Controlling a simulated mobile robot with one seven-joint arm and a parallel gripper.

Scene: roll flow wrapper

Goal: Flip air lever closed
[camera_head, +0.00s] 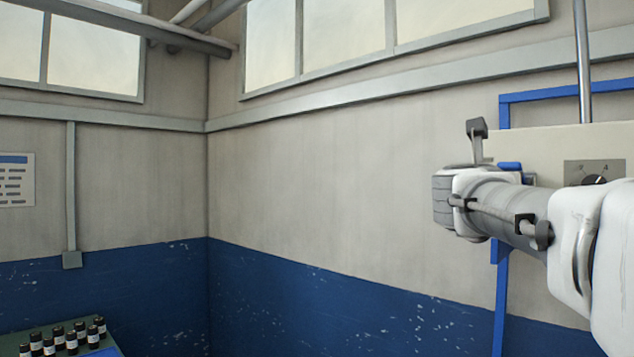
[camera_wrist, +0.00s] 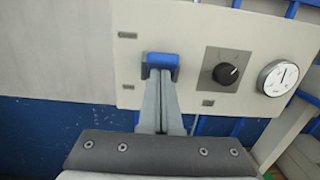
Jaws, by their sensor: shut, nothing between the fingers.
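A blue block, which looks like the air lever's handle (camera_wrist: 160,62), is near the left part of the pale panel (camera_wrist: 130,90) in the wrist view. A blue piece that appears to be the same handle (camera_head: 510,166) shows just beyond my wrist in the head view. My gripper (camera_wrist: 163,80) is shut and empty, its grey fingers together. Its fingertips overlap the lower edge of the handle in the wrist view; I cannot tell whether they touch it. The lever's pivot is hidden. My fingers are hidden in the head view.
A black rotary knob (camera_wrist: 226,74) and a round white gauge (camera_wrist: 278,77) are on the panel to the right of the handle. A blue frame (camera_head: 503,290) stands around the panel. Several small dark bottles (camera_head: 62,337) stand at the lower left, far from my arm.

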